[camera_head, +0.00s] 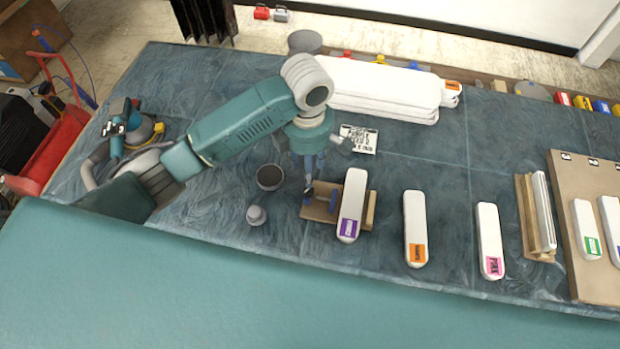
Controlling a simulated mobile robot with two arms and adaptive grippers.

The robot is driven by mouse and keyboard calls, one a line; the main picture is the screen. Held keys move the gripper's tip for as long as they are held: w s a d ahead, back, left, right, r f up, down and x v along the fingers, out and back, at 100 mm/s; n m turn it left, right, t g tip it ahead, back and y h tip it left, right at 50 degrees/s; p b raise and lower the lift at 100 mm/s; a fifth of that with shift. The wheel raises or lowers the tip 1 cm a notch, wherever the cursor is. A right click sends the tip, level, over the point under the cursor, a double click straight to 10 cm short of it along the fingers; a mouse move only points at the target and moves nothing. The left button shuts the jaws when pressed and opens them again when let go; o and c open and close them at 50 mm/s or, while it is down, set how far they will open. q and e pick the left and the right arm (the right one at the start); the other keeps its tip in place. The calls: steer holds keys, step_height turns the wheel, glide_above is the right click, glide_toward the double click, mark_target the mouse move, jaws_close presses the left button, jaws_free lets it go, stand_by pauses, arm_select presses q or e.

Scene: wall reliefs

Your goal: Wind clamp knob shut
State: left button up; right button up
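A wooden clamp (368,212) stands on the blue-grey table. A white rounded piece with a purple label (352,205) lies across it, with wood showing on both sides. My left gripper (315,186) points down at the clamp's left part, just left of the white piece. Its narrow fingers are small and dark here, and I cannot tell whether they are open or shut on something. The clamp knob is not clearly visible; the fingers overlap the place around it. My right gripper is not in view.
A dark cup (270,177) and a small grey knob-like item (256,215) stand left of the clamp. White pieces with orange (414,228) and pink (490,240) labels lie to the right. A wooden rack (525,215) and a board (585,275) stand farther right. Stacked white slabs (375,88) lie behind.

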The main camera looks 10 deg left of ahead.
arm_select(q)
glide_above(307, 190)
step_height(307, 190, down, 4)
steer(key=shift+f+p, duration=0.25)
steer(key=shift+p, duration=0.15)
step_height(307, 190, down, 5)
steer(key=shift+w+d+r+p, duration=0.1)
steer(key=shift+w+p, duration=0.05)
steer(key=shift+p, duration=0.15)
steer(key=shift+f, duration=0.4)
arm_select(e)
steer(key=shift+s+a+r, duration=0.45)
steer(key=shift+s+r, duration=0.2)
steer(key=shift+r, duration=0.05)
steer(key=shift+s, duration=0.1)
arm_select(q)
steer(key=shift+c, duration=1)
jaws_close()
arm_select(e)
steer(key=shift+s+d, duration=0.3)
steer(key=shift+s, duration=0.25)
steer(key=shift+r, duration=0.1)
